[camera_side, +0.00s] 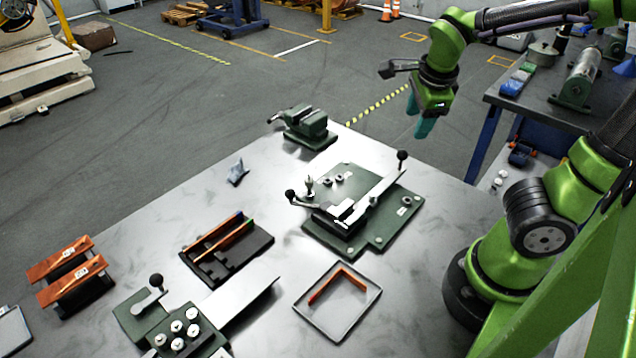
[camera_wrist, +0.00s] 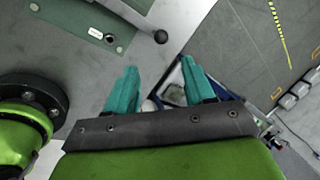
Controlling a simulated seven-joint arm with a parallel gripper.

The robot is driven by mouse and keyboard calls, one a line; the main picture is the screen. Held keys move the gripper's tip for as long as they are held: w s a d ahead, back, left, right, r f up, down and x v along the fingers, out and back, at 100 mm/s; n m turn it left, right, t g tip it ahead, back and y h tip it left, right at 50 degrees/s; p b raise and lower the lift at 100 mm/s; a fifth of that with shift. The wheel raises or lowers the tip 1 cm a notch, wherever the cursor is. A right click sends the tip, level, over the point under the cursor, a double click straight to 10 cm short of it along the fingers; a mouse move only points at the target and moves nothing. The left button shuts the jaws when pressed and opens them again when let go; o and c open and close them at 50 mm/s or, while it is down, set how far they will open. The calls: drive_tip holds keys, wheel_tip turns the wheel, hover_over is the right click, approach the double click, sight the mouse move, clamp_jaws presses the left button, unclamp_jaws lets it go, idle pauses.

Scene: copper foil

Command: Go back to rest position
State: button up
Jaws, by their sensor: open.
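My gripper (camera_side: 422,118) hangs high past the far right edge of the metal table, with its teal fingers pointing down. In the wrist view my gripper (camera_wrist: 157,88) shows two teal fingers spread apart with nothing between them. It is open and empty. Below it the wrist view shows the table edge, part of the green fixture plate (camera_wrist: 85,25) and the floor. No task object is touching the gripper.
The table holds a green clamp fixture (camera_side: 385,225), a green vise (camera_side: 305,125), a tray (camera_side: 318,325) with a bent copper piece (camera_side: 338,282), a dark holder (camera_side: 225,262) and copper-topped blocks (camera_side: 60,260). A second bench (camera_side: 500,98) stands at right. Air around the gripper is clear.

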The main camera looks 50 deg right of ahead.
drive_tip(key=s+a+r+n+t+y, duration=0.1)
drive_tip(key=a+r+n+t+y, duration=0.1)
drive_tip(key=a+n, duration=0.6)
drive_tip(key=s+a+r+n+t+y, duration=0.2)
drive_tip(key=a+r+n, duration=0.2)
drive_tip(key=a+n, duration=0.4)
drive_tip(key=n, duration=0.6)
drive_tip(key=shift+a+y, duration=0.35)
drive_tip(key=shift+y, duration=0.05)
drive_tip(key=shift+r, duration=0.1)
